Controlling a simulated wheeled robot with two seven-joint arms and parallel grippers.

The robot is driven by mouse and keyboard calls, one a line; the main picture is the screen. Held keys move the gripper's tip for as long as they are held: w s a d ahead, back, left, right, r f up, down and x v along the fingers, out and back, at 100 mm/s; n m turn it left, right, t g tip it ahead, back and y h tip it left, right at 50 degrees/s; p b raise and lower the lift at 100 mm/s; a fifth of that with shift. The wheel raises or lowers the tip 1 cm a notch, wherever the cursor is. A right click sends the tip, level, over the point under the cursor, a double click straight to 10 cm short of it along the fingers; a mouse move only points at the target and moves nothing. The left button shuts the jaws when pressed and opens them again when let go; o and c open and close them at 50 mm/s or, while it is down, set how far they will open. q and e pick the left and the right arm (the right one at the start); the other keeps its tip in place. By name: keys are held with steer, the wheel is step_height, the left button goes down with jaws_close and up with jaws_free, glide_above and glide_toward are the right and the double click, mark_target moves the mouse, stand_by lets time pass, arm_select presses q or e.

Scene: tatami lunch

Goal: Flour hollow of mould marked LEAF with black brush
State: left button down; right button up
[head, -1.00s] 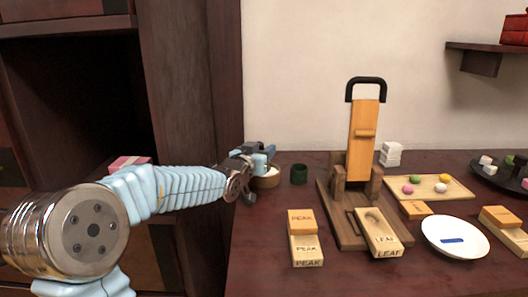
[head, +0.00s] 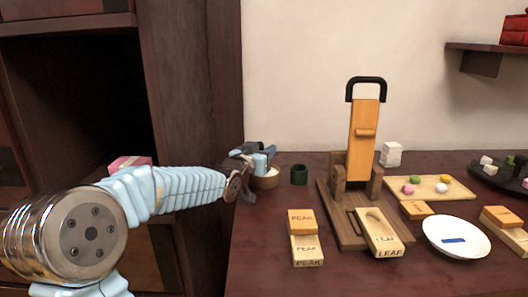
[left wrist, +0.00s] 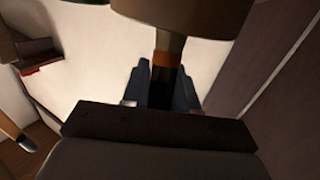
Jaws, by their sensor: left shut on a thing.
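My left gripper (head: 262,160) is at the table's back left, above and beside the round wooden bowl (head: 266,182) with white flour in it. In the left wrist view my left gripper (left wrist: 168,88) is shut on a dark stem with a copper-coloured band, apparently the brush (left wrist: 168,60); a broad brown part spreads beyond the band. The head view does not show the brush clearly. The mould marked LEAF (head: 380,238) lies on the dark wooden press base, its hollow facing up. My right gripper is not in view.
The press with its upright lever (head: 364,140) stands behind the LEAF mould. The PEAK mould (head: 306,246) lies to its left, a white plate (head: 470,246) to its right. A dark green cup (head: 299,174) stands near the bowl. A board (head: 455,190) with coloured balls lies behind.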

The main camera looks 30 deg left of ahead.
arm_select(q)
steer(key=shift+f, duration=0.45)
steer(key=shift+r+p, duration=1.8)
steer(key=shift+r, duration=2)
